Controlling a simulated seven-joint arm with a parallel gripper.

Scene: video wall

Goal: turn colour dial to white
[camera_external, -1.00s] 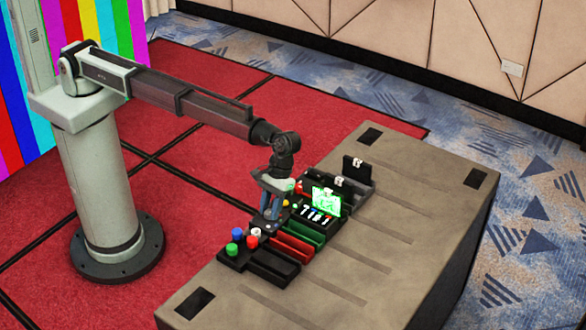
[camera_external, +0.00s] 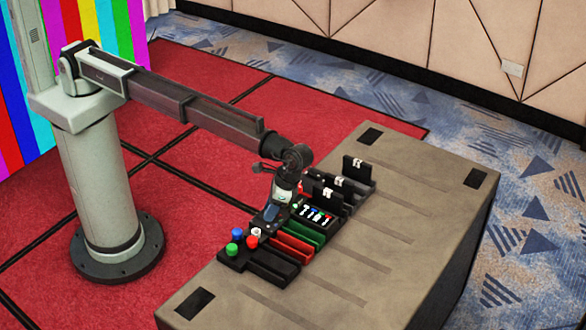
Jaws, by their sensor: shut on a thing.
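My gripper (camera_external: 270,218) points down at the control row on the stone-coloured table, just behind the block of coloured knobs. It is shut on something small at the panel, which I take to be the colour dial. The dial itself is hidden by the fingers, so I cannot read its setting. A black panel with white, blue, red and green marks (camera_external: 314,213) lies just right of the gripper. A dark upright display (camera_external: 328,193) stands behind that panel.
Blue (camera_external: 238,233), white (camera_external: 256,232), green (camera_external: 231,249) and red (camera_external: 251,242) knobs stand close to the gripper at left. Red (camera_external: 292,248) and green (camera_external: 304,231) trays lie at its right. Another black upright piece (camera_external: 357,170) stands farther back. The table's right side is clear.

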